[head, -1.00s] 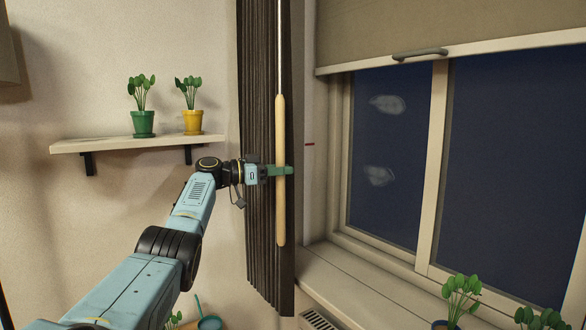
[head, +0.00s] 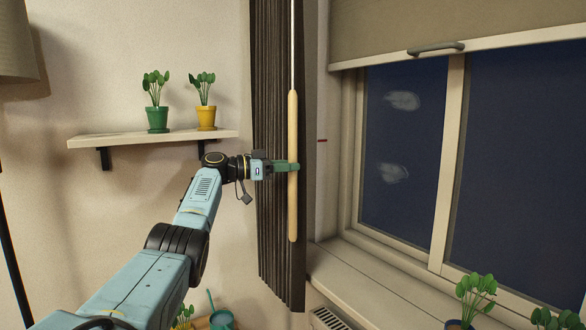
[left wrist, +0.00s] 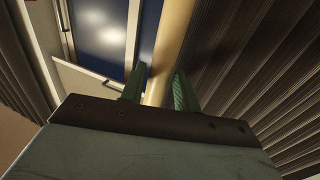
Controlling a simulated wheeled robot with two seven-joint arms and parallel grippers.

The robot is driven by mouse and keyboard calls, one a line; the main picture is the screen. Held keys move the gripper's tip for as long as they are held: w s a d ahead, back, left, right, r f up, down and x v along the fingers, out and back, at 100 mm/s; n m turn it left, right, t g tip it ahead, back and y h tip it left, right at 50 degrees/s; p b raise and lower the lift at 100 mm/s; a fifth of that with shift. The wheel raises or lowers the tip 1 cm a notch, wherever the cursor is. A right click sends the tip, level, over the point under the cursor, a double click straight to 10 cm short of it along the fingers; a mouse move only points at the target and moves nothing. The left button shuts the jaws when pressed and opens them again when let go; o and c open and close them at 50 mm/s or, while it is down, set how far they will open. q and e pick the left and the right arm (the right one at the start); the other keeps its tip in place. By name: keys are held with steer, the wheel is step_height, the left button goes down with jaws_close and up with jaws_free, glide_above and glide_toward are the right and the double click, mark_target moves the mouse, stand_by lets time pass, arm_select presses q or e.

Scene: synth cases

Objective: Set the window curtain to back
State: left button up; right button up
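The dark pleated window curtain (head: 275,225) hangs gathered in a narrow upright bundle left of the window. Its folds also fill the right of the left wrist view (left wrist: 245,65). A pale wooden wand (head: 292,120) hangs upright on a thin white cord in front of the curtain. My left gripper (head: 285,167) is at the wand's middle, its green fingers one on each side of the wand. In the left wrist view the wand (left wrist: 170,45) runs between the fingers (left wrist: 160,88) with little gap, so they look shut on it. My right gripper is not in view.
A tan blind (head: 390,25) with a grey handle covers the window's top. A small red mark (head: 322,140) is on the wall right of the curtain. Plants stand on a shelf (head: 130,137) at left and on the sill (head: 375,285). A radiator (head: 325,318) is below.

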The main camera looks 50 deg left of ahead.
arm_select(q)
steer(key=b+v, duration=0.2)
steer(key=v, duration=0.9)
steer(key=shift+s+b, duration=0.35)
steer(key=shift+a+f, duration=0.1)
steer(key=shift+a, duration=0.05)
